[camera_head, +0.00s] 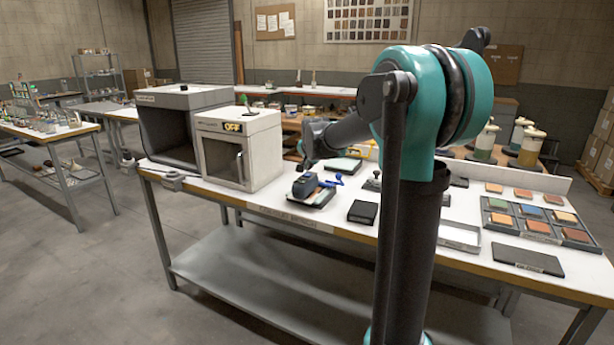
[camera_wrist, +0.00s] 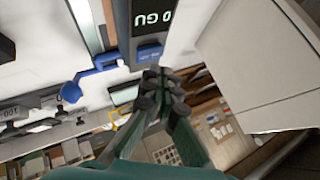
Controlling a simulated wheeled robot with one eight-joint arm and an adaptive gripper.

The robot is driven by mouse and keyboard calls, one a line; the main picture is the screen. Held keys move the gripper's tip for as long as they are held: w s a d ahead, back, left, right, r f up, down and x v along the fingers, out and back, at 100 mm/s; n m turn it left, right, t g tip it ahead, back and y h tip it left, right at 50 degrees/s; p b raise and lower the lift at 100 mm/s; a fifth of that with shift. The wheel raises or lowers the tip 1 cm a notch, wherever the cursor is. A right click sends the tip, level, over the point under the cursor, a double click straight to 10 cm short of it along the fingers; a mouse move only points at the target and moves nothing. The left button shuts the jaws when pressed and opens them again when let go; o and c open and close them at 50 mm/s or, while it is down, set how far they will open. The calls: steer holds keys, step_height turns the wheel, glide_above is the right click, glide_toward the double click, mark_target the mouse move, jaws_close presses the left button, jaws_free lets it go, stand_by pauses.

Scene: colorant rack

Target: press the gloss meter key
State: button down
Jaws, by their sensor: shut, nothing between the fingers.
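The gloss meter (camera_head: 305,185) is a dark blue-grey device on the white bench, right of the oven. In the wrist view its body (camera_wrist: 122,30) runs down from the top edge, with a dark display (camera_wrist: 152,18) reading "0 GU". Its blue key (camera_wrist: 150,52) is at the end below the display. My gripper (camera_wrist: 155,85) is shut and empty, its dark fingertips together just below the key in the picture. Whether they touch the key cannot be told. In the head view my arm reaches over the bench toward the meter, and the fingertips are not clear there.
A white oven (camera_head: 262,150) showing "OFF" stands close left of the meter. A grey open booth (camera_head: 165,135) is further left. A blue handle-like part (camera_head: 333,181) sits right of the meter. A black block (camera_head: 363,212) lies in front, and a colour tile rack (camera_head: 535,222) at right.

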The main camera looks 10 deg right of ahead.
mark_target(308, 175)
steer(key=shift+f, duration=0.2)
stand_by(0.5)
steer(key=shift+f, duration=0.25)
steer(key=shift+f, duration=0.3)
stand_by(0.7)
steer(key=shift+r, duration=0.75)
steer(key=shift+r, duration=0.1)
steer(key=shift+r, duration=2.4)
